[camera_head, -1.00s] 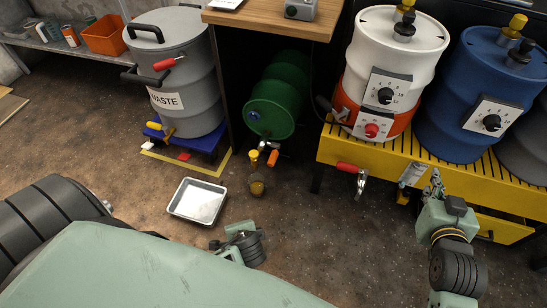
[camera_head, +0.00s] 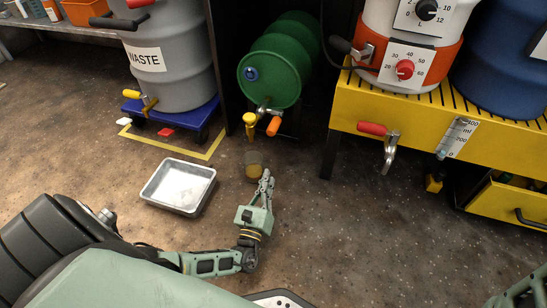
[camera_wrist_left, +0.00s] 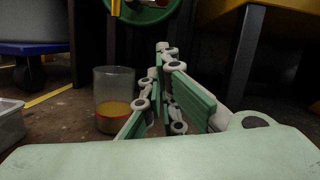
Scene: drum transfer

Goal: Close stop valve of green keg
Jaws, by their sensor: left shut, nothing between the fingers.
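The green keg (camera_head: 283,62) lies on its side in a dark recess. Its stop valve sits low on the front, with an orange handle (camera_head: 274,126) and a yellow-tipped part (camera_head: 250,121). A glass beaker (camera_head: 253,160) with amber liquid stands on the floor below; it also shows in the left wrist view (camera_wrist_left: 114,95). My left gripper (camera_head: 267,174) is shut and empty, low beside the beaker and below the valve. In the left wrist view the keg's underside (camera_wrist_left: 150,14) shows at the top, above my left fingers (camera_wrist_left: 165,50). My right gripper is out of view.
A metal tray (camera_head: 178,186) lies on the floor to the left. A grey waste drum (camera_head: 170,75) stands on a blue dolly (camera_head: 180,108). A yellow stand (camera_head: 400,115) with a red-handled tap (camera_head: 377,130) is to the right. The floor between is open.

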